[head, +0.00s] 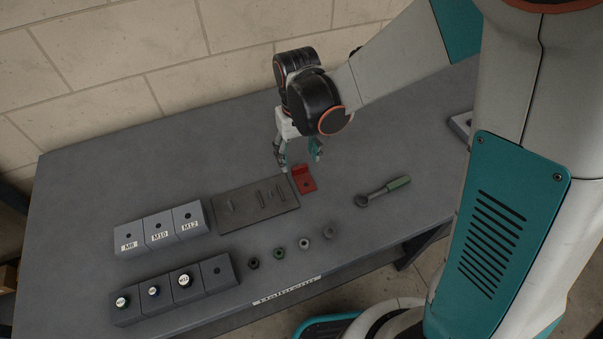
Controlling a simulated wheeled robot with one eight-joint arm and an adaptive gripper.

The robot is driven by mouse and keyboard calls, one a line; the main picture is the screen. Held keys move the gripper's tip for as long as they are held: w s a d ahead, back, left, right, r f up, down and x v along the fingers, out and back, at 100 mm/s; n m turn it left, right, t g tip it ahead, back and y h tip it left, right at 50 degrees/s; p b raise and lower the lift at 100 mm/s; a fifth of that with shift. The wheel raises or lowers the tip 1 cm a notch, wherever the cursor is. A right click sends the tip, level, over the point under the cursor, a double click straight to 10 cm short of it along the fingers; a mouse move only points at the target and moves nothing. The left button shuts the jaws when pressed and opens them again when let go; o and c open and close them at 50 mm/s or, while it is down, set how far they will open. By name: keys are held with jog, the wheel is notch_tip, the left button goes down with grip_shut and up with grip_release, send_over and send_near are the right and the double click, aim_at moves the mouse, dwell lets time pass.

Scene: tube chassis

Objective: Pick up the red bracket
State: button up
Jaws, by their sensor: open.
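The red bracket (304,179) lies on the grey table, just right of the dark flat plate (235,211). It is a small red piece with a raised edge at the back and a dark hole in its flat part. My gripper (299,164) hangs over the table just above and behind the bracket, pointing down.
A green-handled ratchet (384,191) lies to the right. Several nuts or rings (304,244) sit in a row in front. Labelled blocks (160,228) and a second row of blocks (175,290) stand at the left. The table's back left is clear.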

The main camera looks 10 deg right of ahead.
aim_at(300, 168)
jog(key=f+b, duration=0.1)
jog(key=f, duration=0.1)
jog(key=f+b, duration=0.1)
jog(key=f, duration=0.2)
jog(key=shift+s+d, duration=0.1)
jog(key=shift+d, duration=0.1)
jog(key=c, duration=1.2)
